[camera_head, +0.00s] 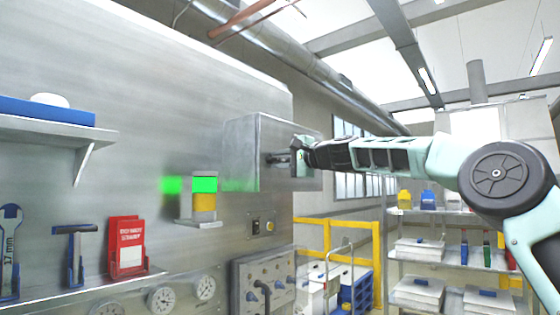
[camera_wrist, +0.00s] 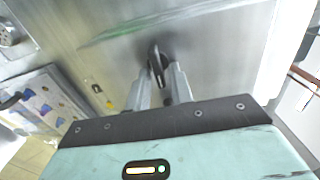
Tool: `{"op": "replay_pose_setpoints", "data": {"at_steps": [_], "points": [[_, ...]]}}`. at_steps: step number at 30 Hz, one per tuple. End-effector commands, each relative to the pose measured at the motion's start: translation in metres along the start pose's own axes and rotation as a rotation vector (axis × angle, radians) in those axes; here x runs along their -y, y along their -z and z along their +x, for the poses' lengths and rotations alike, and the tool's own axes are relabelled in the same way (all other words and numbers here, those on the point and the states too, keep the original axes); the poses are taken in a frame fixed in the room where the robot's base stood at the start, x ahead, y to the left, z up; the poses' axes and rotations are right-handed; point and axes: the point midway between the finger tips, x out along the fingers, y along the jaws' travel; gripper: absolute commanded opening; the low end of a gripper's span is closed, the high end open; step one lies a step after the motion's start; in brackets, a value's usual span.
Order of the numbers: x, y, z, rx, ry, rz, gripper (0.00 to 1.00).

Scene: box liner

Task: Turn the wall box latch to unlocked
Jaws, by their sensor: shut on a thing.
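The grey metal wall box (camera_head: 240,150) is fixed to the steel wall in the middle of the head view. Its dark latch (camera_head: 275,159) stands out from the box face. In the wrist view the latch (camera_wrist: 155,54) shows as a dark handle just beyond and between my fingertips. My gripper (camera_head: 294,158) reaches in from the right. In the wrist view its two fingers (camera_wrist: 162,82) are shut on the latch. The fingers hide part of the latch, and I cannot tell its exact turn angle.
A green-lit beacon (camera_head: 204,184) stands on a small bracket left of the box. A shelf with a wrench (camera_head: 11,240), a hammer (camera_head: 75,240) and a red holder (camera_head: 125,245) is at lower left. A valve panel (camera_head: 262,285) is below. A yellow rail (camera_head: 335,222) stands behind.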

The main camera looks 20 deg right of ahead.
Motion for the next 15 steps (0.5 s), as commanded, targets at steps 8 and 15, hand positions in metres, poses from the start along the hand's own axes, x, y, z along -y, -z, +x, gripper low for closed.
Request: {"op": "replay_pose_setpoints", "data": {"at_steps": [8,15], "points": [[0.000,0.001,0.000,-0.001,0.000,-0.001,0.31],[-0.003,0.001,-0.011,-0.002,0.000,-0.002,0.31]]}}
